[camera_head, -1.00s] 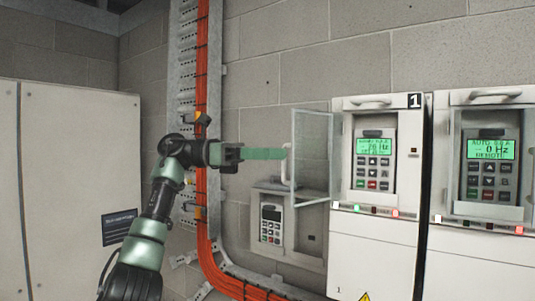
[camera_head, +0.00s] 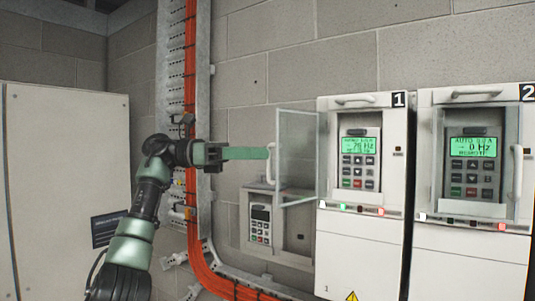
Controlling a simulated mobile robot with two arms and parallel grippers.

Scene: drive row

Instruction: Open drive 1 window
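Drive 1 (camera_head: 358,250) is a white cabinet marked "1" with a keypad and a lit green display (camera_head: 358,145). Its clear window (camera_head: 297,155) stands swung out to the left, away from the keypad, which is uncovered. The window's pale handle (camera_head: 272,178) is at its outer left edge. My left gripper (camera_head: 266,153) reaches in from the left with its green fingers level and their tips at the handle. The fingers overlap in this view, so I cannot tell whether they grip it. My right gripper is not in view.
Drive 2 (camera_head: 465,260) stands at the right with its window (camera_head: 475,165) shut. A small keypad unit (camera_head: 261,224) is on the wall below the open window. Orange cables (camera_head: 191,100) run down the wall behind my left arm. A pale cabinet (camera_head: 65,180) is at the left.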

